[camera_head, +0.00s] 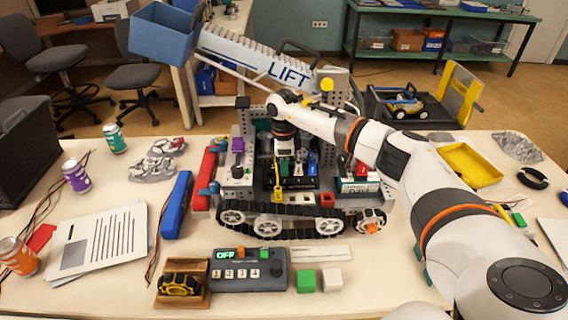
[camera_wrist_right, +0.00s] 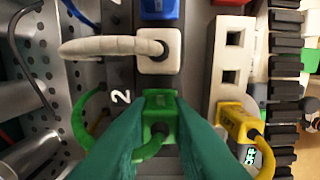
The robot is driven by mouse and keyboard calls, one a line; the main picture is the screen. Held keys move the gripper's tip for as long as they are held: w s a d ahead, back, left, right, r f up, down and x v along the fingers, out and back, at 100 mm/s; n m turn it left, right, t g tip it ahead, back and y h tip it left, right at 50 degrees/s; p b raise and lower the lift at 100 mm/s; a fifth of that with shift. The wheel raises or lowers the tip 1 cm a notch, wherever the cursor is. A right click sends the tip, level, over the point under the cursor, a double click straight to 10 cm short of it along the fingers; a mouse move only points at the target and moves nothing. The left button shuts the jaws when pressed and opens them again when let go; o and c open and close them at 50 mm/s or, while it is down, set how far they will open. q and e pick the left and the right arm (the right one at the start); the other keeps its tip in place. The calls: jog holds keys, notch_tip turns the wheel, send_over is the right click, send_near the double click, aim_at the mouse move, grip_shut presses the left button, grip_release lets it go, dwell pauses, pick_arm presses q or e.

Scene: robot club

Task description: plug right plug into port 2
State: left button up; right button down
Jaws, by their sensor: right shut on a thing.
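My right gripper (camera_wrist_right: 160,118) is shut on a green plug (camera_wrist_right: 160,104), with one teal finger on each side of it. The plug sits over the dark port strip, beside the printed number 2 (camera_wrist_right: 121,97). I cannot tell whether it is fully seated. A green cable curves from it to the left. In the head view the right gripper (camera_head: 284,152) points down into the middle of the tracked robot (camera_head: 283,218), and its fingertips are hard to make out. My left gripper is not in view.
A white plug (camera_wrist_right: 158,50) and a blue plug (camera_wrist_right: 158,9) sit in line above the green one. A yellow plug (camera_wrist_right: 237,122) is close on the right, below a white block (camera_wrist_right: 231,60) with square holes. A control box (camera_head: 248,270) stands in front of the tracked robot.

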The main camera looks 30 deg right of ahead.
jog(key=shift+f, duration=0.1)
jog(key=c, duration=1.2)
grip_release()
jog(key=shift+c, duration=0.2)
jog(key=shift+r+p, duration=2)
jog(key=shift+r, duration=1.05)
